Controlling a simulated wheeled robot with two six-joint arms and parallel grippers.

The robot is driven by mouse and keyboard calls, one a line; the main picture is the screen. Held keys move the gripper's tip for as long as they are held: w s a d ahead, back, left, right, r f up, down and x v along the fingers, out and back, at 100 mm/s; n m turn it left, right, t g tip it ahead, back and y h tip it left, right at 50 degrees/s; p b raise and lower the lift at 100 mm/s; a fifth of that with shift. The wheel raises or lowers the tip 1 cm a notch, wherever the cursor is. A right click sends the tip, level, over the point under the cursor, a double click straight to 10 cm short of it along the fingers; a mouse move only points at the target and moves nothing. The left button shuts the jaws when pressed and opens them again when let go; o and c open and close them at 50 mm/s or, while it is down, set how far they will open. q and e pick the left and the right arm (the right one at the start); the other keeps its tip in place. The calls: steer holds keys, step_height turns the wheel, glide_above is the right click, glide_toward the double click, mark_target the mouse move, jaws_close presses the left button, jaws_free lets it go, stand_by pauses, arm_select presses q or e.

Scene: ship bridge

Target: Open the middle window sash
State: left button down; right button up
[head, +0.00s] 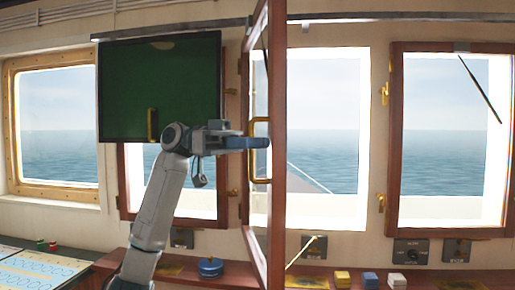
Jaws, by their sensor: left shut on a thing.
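The middle window sash (277,200) is a reddish-brown wooden frame, swung out from the wall toward me and seen almost edge-on. Its far edge is by the brass hinges (232,193) left of the middle window opening (325,120). A brass bar handle (260,181) stands on the sash's near upright. My left gripper (258,142) reaches in from the left and is shut on this handle, its blue fingers covering part of it. My right gripper is not in view.
A green panel (175,80) with a brass handle hangs from a rail at the left. Another wooden-framed sash (395,150) is closed at the right.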

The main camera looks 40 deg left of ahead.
arm_select(q)
steer(key=shift+a+r, duration=0.1)
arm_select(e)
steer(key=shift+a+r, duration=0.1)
